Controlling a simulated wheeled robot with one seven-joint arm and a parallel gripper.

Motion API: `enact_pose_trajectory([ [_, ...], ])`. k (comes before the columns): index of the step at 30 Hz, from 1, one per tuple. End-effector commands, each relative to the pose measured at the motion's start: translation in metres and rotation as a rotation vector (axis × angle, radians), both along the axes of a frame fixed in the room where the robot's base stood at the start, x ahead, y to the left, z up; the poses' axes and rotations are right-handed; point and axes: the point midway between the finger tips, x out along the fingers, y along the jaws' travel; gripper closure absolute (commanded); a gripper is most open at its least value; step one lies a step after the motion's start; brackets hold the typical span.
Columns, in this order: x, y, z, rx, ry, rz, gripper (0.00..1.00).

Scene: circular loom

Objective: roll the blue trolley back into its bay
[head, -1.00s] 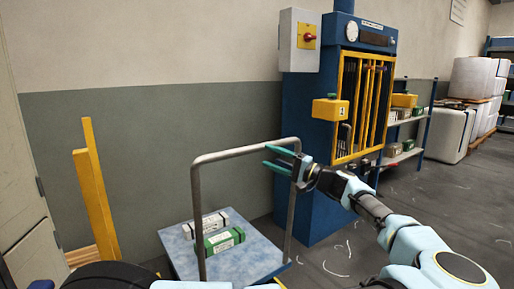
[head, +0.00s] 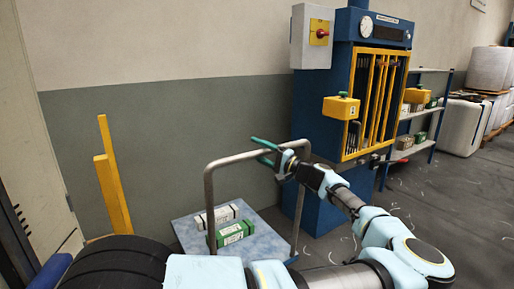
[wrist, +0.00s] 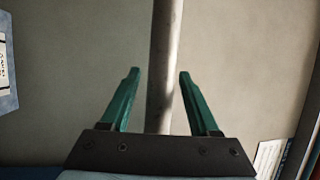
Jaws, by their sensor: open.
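The blue trolley has a flat blue deck (head: 268,240) and a grey tubular hoop handle (head: 232,159). It stands on the floor in front of the grey wall. A white box (head: 217,216) and a green box (head: 231,234) lie on its deck. My gripper (head: 262,151) is open at the top right of the handle, its green fingers pointing left. In the wrist view, the grey bar (wrist: 164,60) shows in the gap between the open fingers (wrist: 158,74), touching neither visibly. How deep it sits between them I cannot tell. No bay is clearly identifiable.
Yellow posts (head: 113,185) stand left of the trolley near the wall. A blue cabinet (head: 322,105) with a yellow barred door (head: 378,100) stands close behind its right side. Shelves (head: 412,146) are further right. Open floor with pale scraps (head: 410,210) lies at right.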

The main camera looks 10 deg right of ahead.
Motion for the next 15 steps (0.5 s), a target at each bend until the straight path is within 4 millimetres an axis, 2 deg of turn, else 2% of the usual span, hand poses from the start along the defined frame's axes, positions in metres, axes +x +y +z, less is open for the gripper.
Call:
enact_pose_trajectory([
  [10,0.0026,0.0025,0.0003,0.000,0.000,-0.001,0.38],
  [15,0.0025,0.0025,0.0004,0.000,0.000,-0.001,0.57],
])
